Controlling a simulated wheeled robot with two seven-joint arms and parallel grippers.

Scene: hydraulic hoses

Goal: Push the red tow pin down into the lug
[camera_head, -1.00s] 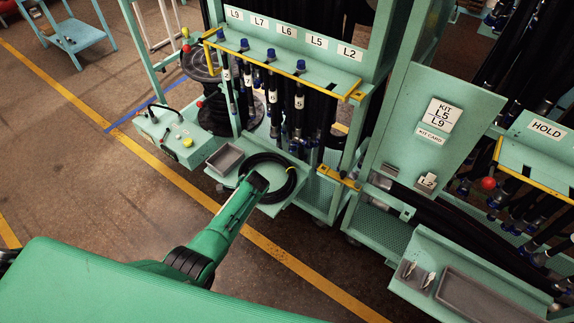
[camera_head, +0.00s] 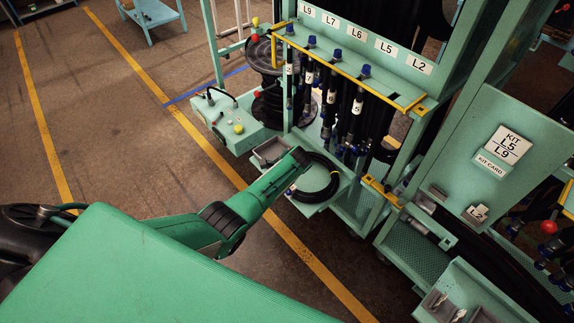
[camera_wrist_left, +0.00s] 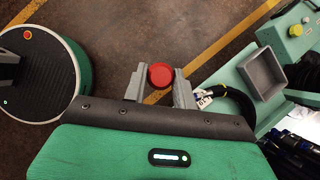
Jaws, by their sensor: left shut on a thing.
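The red tow pin's round head (camera_wrist_left: 160,75) shows in the left wrist view between the two grey fingers of my left gripper (camera_wrist_left: 159,88), which is shut on it. The lower part of the pin is hidden, and I cannot make out the lug. In the head view my green left arm reaches to the shelf with the coiled black hose, and its wrist end (camera_head: 299,157) is over the coil's left side; the fingers and pin are hidden there. My right gripper is not in view.
A coiled black hose (camera_head: 330,185) and a grey tray (camera_head: 268,151) lie on the cart's low shelf. Hoses hang from a yellow-edged rack (camera_head: 350,70) behind. A green control box (camera_head: 232,128) stands to the left. The floor further left is clear.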

